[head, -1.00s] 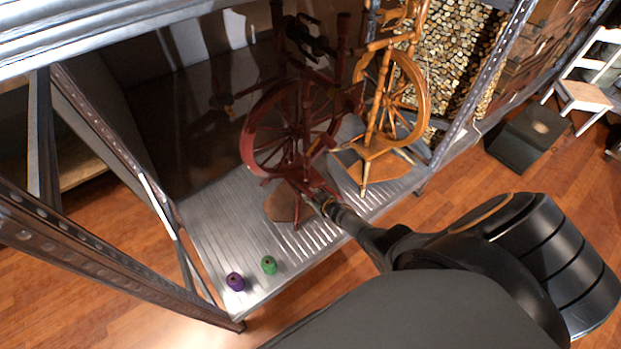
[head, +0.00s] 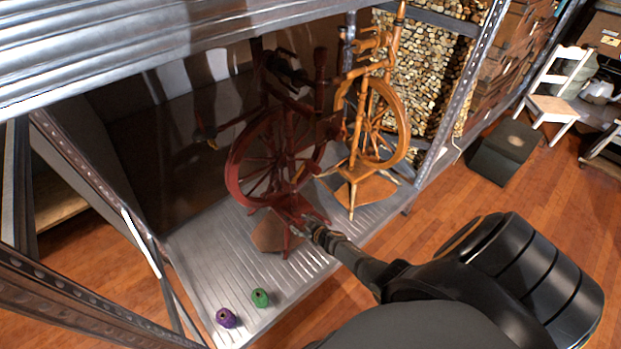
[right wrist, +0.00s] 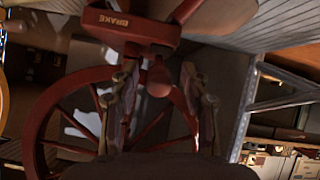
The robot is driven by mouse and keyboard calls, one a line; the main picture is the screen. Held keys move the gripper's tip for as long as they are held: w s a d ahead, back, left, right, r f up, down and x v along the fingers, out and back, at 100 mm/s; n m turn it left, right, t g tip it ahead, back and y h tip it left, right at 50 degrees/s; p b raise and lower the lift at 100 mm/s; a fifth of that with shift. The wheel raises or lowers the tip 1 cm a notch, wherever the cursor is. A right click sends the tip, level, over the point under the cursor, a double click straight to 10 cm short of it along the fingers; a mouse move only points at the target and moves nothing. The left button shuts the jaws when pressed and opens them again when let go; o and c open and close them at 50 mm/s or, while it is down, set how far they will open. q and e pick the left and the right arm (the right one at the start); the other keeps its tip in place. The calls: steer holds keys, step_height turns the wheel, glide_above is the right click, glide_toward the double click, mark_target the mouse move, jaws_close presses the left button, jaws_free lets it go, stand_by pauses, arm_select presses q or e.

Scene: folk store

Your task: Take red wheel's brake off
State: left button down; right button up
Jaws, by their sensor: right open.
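The red spinning wheel (head: 232,168) stands upright on the metal shelf in the head view. In the right wrist view its rim and spokes (right wrist: 40,120) fill the left and middle. A red block lettered BRAKE (right wrist: 112,21) is at the top of that view, with a rounded reddish knob (right wrist: 159,82) below it. My right gripper (right wrist: 161,75) is open, its fingers on either side of the knob; I cannot tell whether they touch it. In the head view the right gripper (head: 312,229) is low at the front of the red wheel. My left gripper is not in view.
An orange wooden spinning wheel (head: 400,130) stands close to the right of the red one. A purple spool (head: 226,318) and a green spool (head: 260,298) stand at the shelf's front left. Metal shelf posts (head: 462,95) and an upper shelf (head: 130,45) frame the space.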

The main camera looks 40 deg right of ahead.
steer(key=v, duration=1)
steer(key=shift+s+r, duration=0.2)
steer(key=shift+r, duration=0.1)
stand_by(0.4)
steer(key=s+d+f+m+g+h+p, duration=0.1)
steer(key=s+f+g+p, duration=0.3)
steer(key=s, duration=0.5)
steer(key=s+f+m+g+h+p, duration=0.1)
steer(key=s+f+m+h+p, duration=0.1)
steer(key=s+f+p, duration=0.35)
steer(key=s+a+f+g, duration=0.2)
steer(key=s, duration=0.8)
steer(key=s+a+f+g+y+p, duration=0.1)
steer(key=s+a+f+g, duration=0.1)
steer(key=s, duration=0.8)
steer(key=shift+s+a+f+g+y, duration=0.3)
steer(key=shift+a+g, duration=0.3)
steer(key=shift+a, duration=0.15)
